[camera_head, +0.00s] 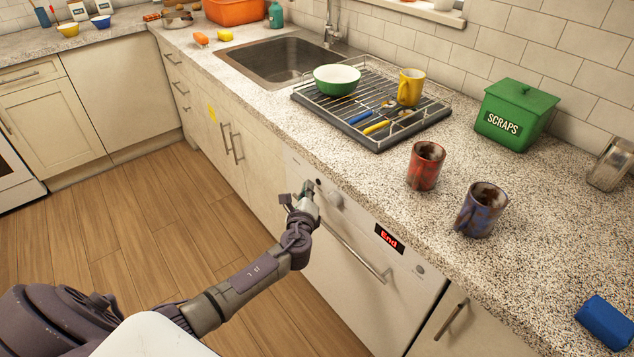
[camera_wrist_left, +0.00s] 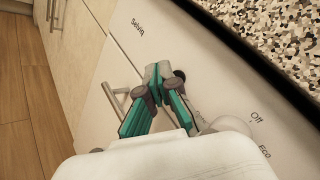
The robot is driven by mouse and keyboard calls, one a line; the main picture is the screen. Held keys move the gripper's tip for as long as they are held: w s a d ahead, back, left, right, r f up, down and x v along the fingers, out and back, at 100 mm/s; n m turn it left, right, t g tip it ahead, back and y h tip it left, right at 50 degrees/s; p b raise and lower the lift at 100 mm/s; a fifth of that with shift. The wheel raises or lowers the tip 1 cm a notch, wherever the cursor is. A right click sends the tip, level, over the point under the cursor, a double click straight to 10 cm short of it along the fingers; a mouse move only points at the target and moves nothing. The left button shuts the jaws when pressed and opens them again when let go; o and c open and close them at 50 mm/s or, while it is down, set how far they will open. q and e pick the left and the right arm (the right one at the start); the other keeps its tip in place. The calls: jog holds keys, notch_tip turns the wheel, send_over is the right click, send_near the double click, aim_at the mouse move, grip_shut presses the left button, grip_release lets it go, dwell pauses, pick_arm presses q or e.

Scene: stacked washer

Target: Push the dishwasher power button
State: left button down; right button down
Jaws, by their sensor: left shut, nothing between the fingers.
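The dishwasher (camera_head: 350,275) has a white front under the counter, with a bar handle and a red lit "End" display (camera_head: 388,239). The dial also shows in the head view (camera_head: 336,200). My left gripper (camera_head: 307,187) is shut and empty at the panel's upper left. My right gripper is out of view.
The counter edge overhangs just above the panel. On the counter are a dish rack (camera_head: 375,142) with a green bowl and yellow mug, two stained mugs (camera_head: 426,165), and a green scraps bin (camera_head: 517,112). The wooden floor (camera_head: 150,215) in front is clear.

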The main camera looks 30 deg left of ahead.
pick_arm(q)
jog(key=shift+w, duration=0.15)
dwell(0.5)
jog(key=shift+w+d, duration=0.2)
jog(key=shift+w, duration=0.1)
jog(key=shift+w, duration=0.1)
dwell(0.4)
jog(key=shift+s+a, duration=0.2)
jog(key=shift+s, duration=0.4)
jog(key=shift+s+a+p, duration=0.15)
jog(key=shift+s+a, duration=0.25)
jog(key=shift+s, duration=0.5)
jog(key=shift+s+a+p, duration=0.1)
jog(key=shift+s+a, duration=0.25)
jog(key=shift+s, duration=0.6)
jog(key=shift+s+a+p, duration=0.15)
jog(key=shift+s+a, duration=0.25)
jog(key=shift+s, duration=0.5)
